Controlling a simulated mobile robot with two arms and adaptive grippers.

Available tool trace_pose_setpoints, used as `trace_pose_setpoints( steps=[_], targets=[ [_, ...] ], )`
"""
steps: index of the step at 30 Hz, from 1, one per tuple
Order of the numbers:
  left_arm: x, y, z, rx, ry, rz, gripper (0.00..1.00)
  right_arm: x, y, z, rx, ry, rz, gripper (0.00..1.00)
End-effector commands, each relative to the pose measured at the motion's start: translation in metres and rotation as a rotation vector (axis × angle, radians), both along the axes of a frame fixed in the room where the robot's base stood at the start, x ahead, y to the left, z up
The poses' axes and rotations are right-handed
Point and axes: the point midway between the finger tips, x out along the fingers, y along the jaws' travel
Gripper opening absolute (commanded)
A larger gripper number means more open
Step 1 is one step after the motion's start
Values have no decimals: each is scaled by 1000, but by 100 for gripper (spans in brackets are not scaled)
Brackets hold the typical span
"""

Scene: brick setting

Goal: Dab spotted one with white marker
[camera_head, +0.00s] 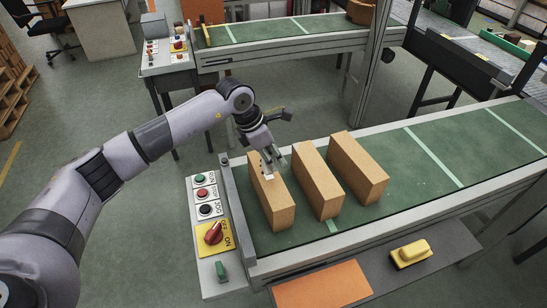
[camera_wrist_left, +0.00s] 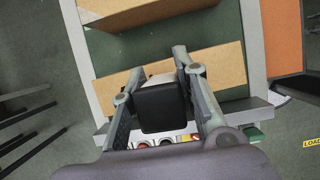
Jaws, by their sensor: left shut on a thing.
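Three tan bricks stand in a row on the green conveyor belt: the left brick (camera_head: 272,203), the middle brick (camera_head: 318,182) and the right brick (camera_head: 358,170). I cannot make out spots on any of them. My left gripper (camera_head: 270,163) is over the far end of the left brick, shut on the marker. The marker's white end (camera_head: 268,177) points down at that brick's top; I cannot tell whether it touches. In the left wrist view the marker's black body (camera_wrist_left: 160,108) sits between the fingers, with the near brick (camera_wrist_left: 222,66) beyond it. My right gripper is out of view.
A control panel (camera_head: 208,242) with buttons and a red knob borders the belt's left end. An orange mat (camera_head: 322,287) and a yellow-topped block (camera_head: 410,253) lie on the grey front shelf. The belt right of the bricks is clear. A second conveyor stands behind.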

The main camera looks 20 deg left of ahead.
Motion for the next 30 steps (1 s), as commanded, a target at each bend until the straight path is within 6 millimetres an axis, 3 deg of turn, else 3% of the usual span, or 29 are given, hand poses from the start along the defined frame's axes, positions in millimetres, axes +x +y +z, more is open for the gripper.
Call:
trace_pose_setpoints(
  steps=[16, 30],
  targets=[
    [1, 0, 48, -2, -3, 2, 10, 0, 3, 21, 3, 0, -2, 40],
    [1, 0, 51, -1, -2, 2, 10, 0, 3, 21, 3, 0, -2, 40]
  ],
)
